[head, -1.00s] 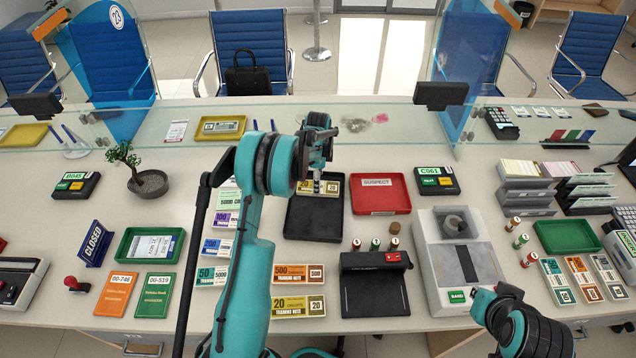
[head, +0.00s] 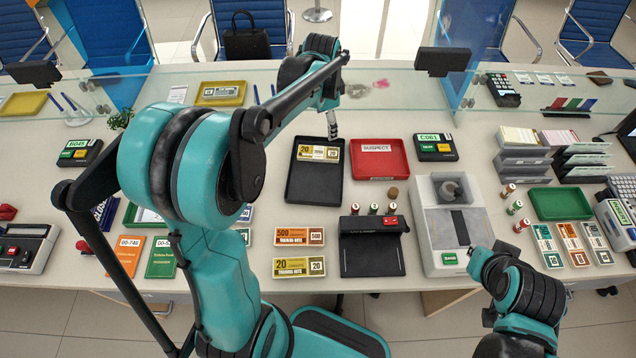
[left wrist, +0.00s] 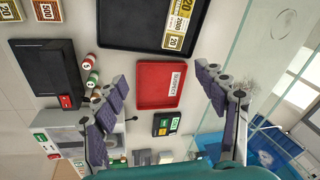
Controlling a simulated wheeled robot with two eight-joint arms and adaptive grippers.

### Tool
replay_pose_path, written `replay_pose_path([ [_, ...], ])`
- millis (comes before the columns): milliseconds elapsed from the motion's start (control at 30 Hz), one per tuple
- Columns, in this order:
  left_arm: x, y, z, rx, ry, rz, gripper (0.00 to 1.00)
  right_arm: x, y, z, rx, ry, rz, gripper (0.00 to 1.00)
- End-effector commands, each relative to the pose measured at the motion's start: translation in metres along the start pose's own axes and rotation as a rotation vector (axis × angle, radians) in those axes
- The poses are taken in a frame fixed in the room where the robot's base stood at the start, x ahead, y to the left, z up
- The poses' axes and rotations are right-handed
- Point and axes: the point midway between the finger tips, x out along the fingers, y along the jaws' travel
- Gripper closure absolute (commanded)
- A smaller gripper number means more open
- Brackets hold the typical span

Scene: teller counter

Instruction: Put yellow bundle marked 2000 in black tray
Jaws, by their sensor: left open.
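The yellow bundle marked 2000 (head: 317,153) lies flat inside the black tray (head: 301,186), near its far edge. In the left wrist view the bundle (left wrist: 178,22) shows at the top, in the black tray (left wrist: 127,30), partly cut off by the frame. My left gripper (head: 333,131) is open and empty, raised above the counter beside the tray's far right corner. In the left wrist view its spread fingers (left wrist: 160,98) have nothing between them. My right arm's end (head: 482,262) is at the lower right, by the counting machine; its fingers are not clear.
A red tray marked SUSPECT (head: 379,174) sits right of the black tray. Other bundles, orange (head: 299,236) and yellow (head: 300,267), lie in front. A glass screen (head: 400,88) runs along the far side. A black device (head: 371,256) and the counting machine (head: 437,236) stand at centre right.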

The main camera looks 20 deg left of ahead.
Motion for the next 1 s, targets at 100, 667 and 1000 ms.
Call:
replay_pose_path([
  [100,-0.037,0.043,0.013,-0.147,0.057,-0.054,0.28,0.0,0.0,0.0,0.0,0.0,0.0,1.0],
  [667,-0.067,0.198,0.087,-0.758,0.373,-0.14,0.28,0.0,0.0,0.0,0.0,0.0,0.0,1.0],
  [1000,-0.064,0.206,0.092,-0.803,0.399,-0.136,0.28,0.0,0.0,0.0,0.0,0.0,0.0,1.0],
])
